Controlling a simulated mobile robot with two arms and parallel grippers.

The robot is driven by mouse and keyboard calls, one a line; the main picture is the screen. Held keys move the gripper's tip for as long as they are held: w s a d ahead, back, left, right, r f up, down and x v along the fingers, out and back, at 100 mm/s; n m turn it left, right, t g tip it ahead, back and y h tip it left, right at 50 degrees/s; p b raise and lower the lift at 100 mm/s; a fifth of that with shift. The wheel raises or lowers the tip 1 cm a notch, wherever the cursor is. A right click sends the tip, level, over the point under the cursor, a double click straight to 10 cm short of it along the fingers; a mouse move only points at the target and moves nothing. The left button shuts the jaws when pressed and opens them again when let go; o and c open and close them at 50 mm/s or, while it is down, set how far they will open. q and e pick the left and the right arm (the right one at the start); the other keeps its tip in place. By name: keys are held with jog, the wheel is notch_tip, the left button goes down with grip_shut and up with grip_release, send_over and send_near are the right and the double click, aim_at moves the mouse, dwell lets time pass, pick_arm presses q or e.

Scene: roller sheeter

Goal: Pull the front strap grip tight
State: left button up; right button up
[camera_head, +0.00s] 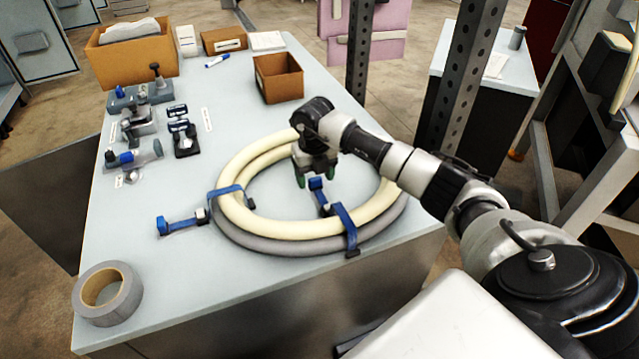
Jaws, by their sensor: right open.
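A coil of cream and grey hose (238,222) lies on the light table. Two blue straps go around it. The nearer strap (347,228) crosses the front right of the coil, and its blue grip end (316,184) points into the middle of the ring. The other strap (226,190) crosses the left side, with its blue grip end (163,226) lying outside the coil. My right gripper (316,177) is open and points down inside the ring, with its green-tipped fingers at the nearer strap's grip; contact cannot be told. My left gripper is not in view.
A grey tape roll (108,293) lies at the table's front left corner. Clamps and small fixtures (136,122) stand along the left side. A small open cardboard box (279,78) and a larger box (133,52) stand farther back. A perforated post (359,50) rises behind the table.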

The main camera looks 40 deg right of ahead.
jog(key=shift+r+p, duration=1.9)
jog(key=shift+r, duration=1.15)
